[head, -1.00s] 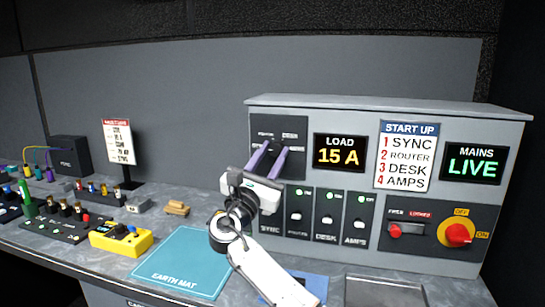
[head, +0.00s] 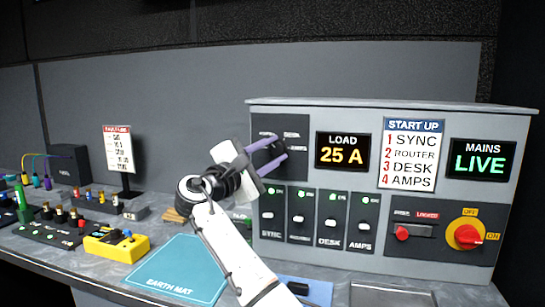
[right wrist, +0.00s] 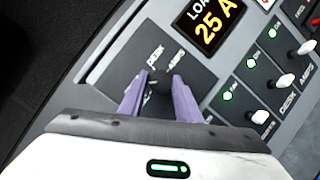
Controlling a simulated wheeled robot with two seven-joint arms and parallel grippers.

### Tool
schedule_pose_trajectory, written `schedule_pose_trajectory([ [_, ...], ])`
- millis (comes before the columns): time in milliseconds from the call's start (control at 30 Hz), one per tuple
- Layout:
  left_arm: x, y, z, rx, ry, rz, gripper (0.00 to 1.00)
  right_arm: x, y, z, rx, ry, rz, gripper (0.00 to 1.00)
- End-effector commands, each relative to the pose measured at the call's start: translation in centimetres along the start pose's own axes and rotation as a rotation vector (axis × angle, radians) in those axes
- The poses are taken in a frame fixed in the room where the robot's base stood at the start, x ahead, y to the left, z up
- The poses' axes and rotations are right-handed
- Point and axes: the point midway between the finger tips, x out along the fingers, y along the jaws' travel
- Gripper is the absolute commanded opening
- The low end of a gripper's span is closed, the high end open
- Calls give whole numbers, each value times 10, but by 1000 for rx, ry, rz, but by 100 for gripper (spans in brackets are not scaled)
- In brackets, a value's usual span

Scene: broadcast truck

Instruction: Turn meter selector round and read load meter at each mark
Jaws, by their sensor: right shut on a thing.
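The meter selector (head: 266,149) is a dark knob on a black plate at the upper left of the grey panel, largely hidden by my fingers. My right gripper (head: 280,150) is shut on it, its purple fingers on either side. In the right wrist view the fingers (right wrist: 158,77) reach onto the plate just below the DESK and AMPS labels; the knob's pointer cannot be made out. The load meter (head: 342,151) reads 25 A in yellow digits, and it also shows in the right wrist view (right wrist: 212,25). My left gripper is not in view.
Below are several white toggle switches (head: 299,222) with green lamps. The mains display (head: 480,162) reads LIVE, above a red-and-yellow rotary switch (head: 465,234). A teal earth mat (head: 178,270) and a yellow box (head: 117,245) lie on the counter at left.

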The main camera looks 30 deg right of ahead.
Motion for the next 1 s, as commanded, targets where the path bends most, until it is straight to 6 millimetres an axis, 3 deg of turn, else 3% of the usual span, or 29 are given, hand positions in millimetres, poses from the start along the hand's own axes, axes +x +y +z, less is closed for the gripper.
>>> schedule_pose_trajectory([
  [400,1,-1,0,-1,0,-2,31,0,1,0,168,10,-75,8],
  [933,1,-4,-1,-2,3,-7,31,0,0,0,187,11,-84,8],
  [967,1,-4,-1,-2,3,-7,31,0,0,0,187,11,-84,32],
  [1000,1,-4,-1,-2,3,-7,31,0,0,0,187,11,-84,39],
])
